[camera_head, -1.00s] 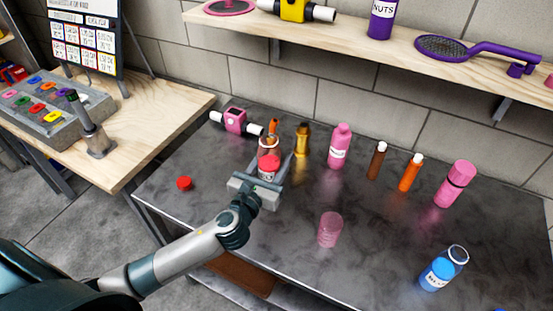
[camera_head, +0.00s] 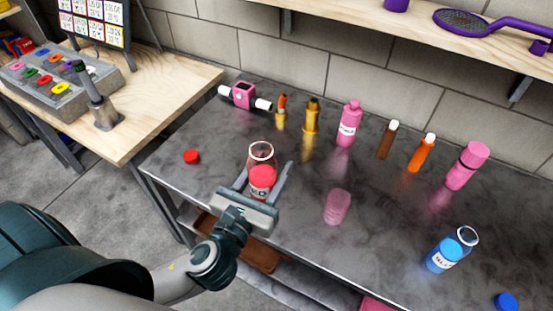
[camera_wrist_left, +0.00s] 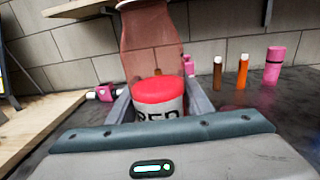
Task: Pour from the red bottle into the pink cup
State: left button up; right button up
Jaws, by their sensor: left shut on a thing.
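The red bottle (camera_head: 262,153) is clear, with red contents low inside and a white label; its mouth is open. It also shows, looking upright, in the left wrist view (camera_wrist_left: 155,45). My left gripper (camera_head: 264,178) is shut on the bottle, one finger on each side of its lower part, near the table's front edge. Whether its base clears the table is hard to tell. The translucent pink cup (camera_head: 337,206) stands upright on the table, to the right of the gripper and apart from it. My right gripper is not in view.
A red cap (camera_head: 191,157) lies at the left of the dark table (camera_head: 210,185). Several bottles stand along the back, including a pink bottle (camera_head: 349,123) and an orange one (camera_head: 421,152). A blue bottle (camera_head: 444,254) stands at right. The surface between bottle and cup is clear.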

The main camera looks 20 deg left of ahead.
aim_at(338, 202)
jog(key=z, duration=1.25)
jog(key=k+j, duration=0.1)
jog(key=k, duration=0.65)
jog(key=k+j, duration=0.1)
jog(key=k, duration=0.65)
